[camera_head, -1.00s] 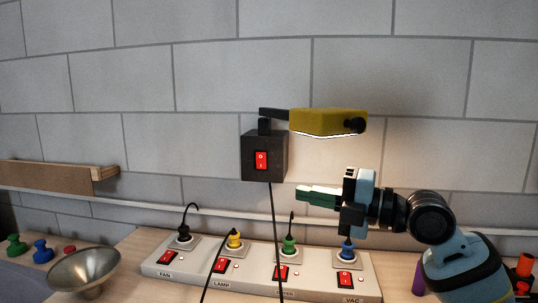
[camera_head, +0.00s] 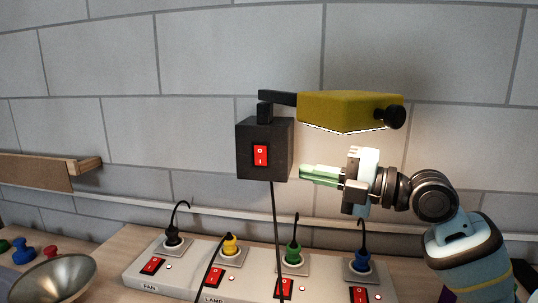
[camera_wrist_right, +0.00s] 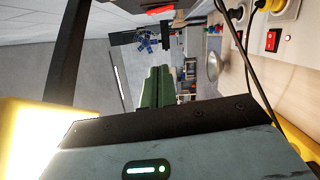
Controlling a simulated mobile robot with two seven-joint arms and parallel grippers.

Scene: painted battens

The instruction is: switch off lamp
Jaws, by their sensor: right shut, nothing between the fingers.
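The lamp has a yellow head (camera_head: 345,109) on a short black arm, above a black wall box (camera_head: 248,165) with a red rocker switch (camera_head: 260,155) marked O and I. The wall below the head is brightly lit, and the lamp glows in the right wrist view (camera_wrist_right: 45,125). My right gripper (camera_head: 303,173) is shut and empty. Its green fingertips point left, just right of the box's lower right side in the picture; I cannot tell whether they touch. The shut fingers also show in the right wrist view (camera_wrist_right: 157,88). My left gripper is out of view.
A power strip (camera_head: 190,283) on the bench below carries several plugs and red switches, with labels including FAN and LAMP. A black cord (camera_head: 276,215) hangs from the box. A metal bowl (camera_head: 55,280) and a wooden shelf (camera_head: 35,171) are at the left.

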